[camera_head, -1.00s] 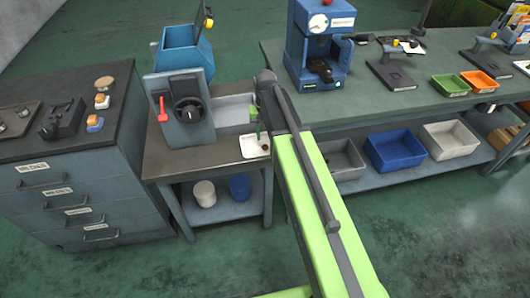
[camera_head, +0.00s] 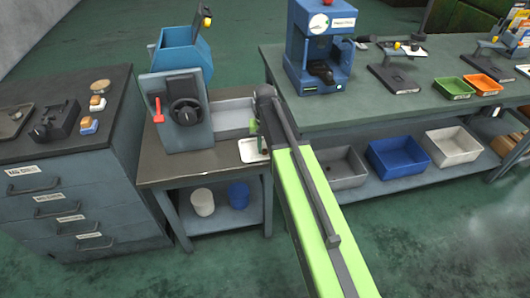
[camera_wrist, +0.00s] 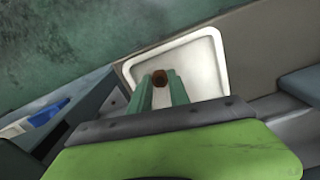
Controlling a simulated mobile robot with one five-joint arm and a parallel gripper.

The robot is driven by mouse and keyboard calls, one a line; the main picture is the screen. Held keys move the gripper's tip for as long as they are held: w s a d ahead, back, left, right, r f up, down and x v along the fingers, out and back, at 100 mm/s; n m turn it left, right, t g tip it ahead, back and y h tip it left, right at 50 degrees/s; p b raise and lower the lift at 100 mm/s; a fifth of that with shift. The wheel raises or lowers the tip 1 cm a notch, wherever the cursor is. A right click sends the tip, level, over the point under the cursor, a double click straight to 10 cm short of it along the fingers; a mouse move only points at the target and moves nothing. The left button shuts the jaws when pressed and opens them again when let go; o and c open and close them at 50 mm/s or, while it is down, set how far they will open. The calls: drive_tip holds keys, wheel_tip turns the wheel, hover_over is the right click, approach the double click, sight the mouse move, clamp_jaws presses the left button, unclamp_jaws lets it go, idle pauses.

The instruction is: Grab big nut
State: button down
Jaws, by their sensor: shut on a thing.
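The big nut (camera_wrist: 160,77) is a small brown hexagonal piece in the wrist view. It sits between the tips of my gripper (camera_wrist: 160,81), whose two green fingers are shut on it. Behind it is a white tray (camera_wrist: 205,62) with a raised rim; I cannot tell whether the nut still touches the tray floor. In the head view the white tray (camera_head: 250,151) lies on the small dark table, and my gripper is mostly hidden by my arm beside its right edge. The nut is not clear there.
A grey machine (camera_head: 184,112) with a blue hopper and red lever stands left of the tray, with a grey bin (camera_head: 232,114) behind the tray. A workbench (camera_head: 400,110) is at the right and a drawer cabinet (camera_head: 60,200) at the left. The floor in front is clear.

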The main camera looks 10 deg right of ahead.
sight(265, 150)
drive_tip(key=shift+r, duration=0.1)
wheel_tip(265, 150, up, 10)
drive_tip(key=p, duration=1)
